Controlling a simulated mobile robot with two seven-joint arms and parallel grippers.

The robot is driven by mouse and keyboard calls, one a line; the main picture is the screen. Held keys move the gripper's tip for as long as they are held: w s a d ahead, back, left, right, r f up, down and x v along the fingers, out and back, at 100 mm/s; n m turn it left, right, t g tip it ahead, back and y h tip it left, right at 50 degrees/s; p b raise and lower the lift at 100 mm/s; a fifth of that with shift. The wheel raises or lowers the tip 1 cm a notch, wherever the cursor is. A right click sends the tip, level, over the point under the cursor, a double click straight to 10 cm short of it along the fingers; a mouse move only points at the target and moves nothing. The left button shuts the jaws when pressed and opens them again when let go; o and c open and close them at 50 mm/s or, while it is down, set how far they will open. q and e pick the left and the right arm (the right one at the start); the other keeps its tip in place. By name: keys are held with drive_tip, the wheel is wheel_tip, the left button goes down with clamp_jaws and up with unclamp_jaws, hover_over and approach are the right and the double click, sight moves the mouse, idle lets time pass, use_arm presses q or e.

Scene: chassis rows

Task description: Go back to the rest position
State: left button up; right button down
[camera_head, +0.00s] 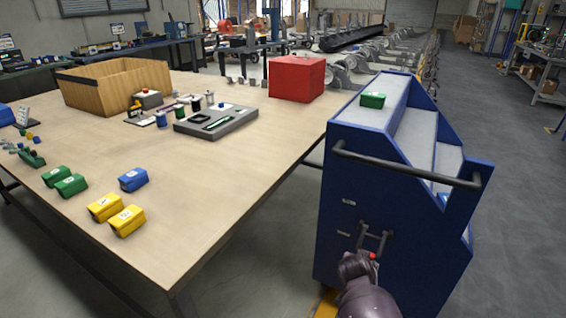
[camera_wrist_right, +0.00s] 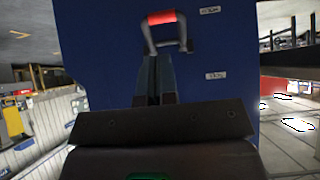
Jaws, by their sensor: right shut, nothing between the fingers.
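My right gripper (camera_head: 358,264) is in front of the end panel of the blue stepped cart (camera_head: 340,170), at the lower right of the head view. Its fingers (camera_wrist_right: 155,75) are shut with nothing between them. A grey drop handle with a red grip (camera_wrist_right: 162,17) hangs on the panel just past the fingertips in the wrist view. The same handle (camera_head: 373,238) shows in the head view, its red grip partly hidden by my gripper. I cannot tell whether the fingers touch it. My left gripper is not in view.
A green block (camera_head: 372,100) lies on the cart's top step. A black push bar (camera_head: 405,167) juts out above my right arm. The wooden table (camera_head: 190,215) holds a wooden bin (camera_head: 113,84), a red box (camera_head: 297,78) and several coloured blocks. Open floor lies right of the cart.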

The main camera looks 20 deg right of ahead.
drive_tip(key=w+a+r+n+t+y, duration=0.1)
drive_tip(key=w+a+r+n+t, duration=0.35)
drive_tip(key=r, duration=0.35)
drive_tip(key=s+a+r+n+t+y+p, duration=0.1)
drive_tip(key=s+a+r+n+t+y, duration=0.15)
drive_tip(key=s+n, duration=0.2)
drive_tip(key=s+a+f+y+p, duration=0.1)
drive_tip(key=s+a, duration=0.1)
drive_tip(key=s, duration=0.7)
drive_tip(key=s+a+f+n+g+y+p, duration=0.1)
drive_tip(key=s+a+f, duration=0.1)
drive_tip(key=s, duration=0.8)
drive_tip(key=s+a+f+g+y+p, duration=0.1)
drive_tip(key=s+a+f, duration=0.1)
drive_tip(key=s, duration=0.7)
drive_tip(key=shift+s+a+f+n, duration=0.2)
drive_tip(key=shift+s+a+n, duration=0.2)
drive_tip(key=shift+a, duration=0.1)
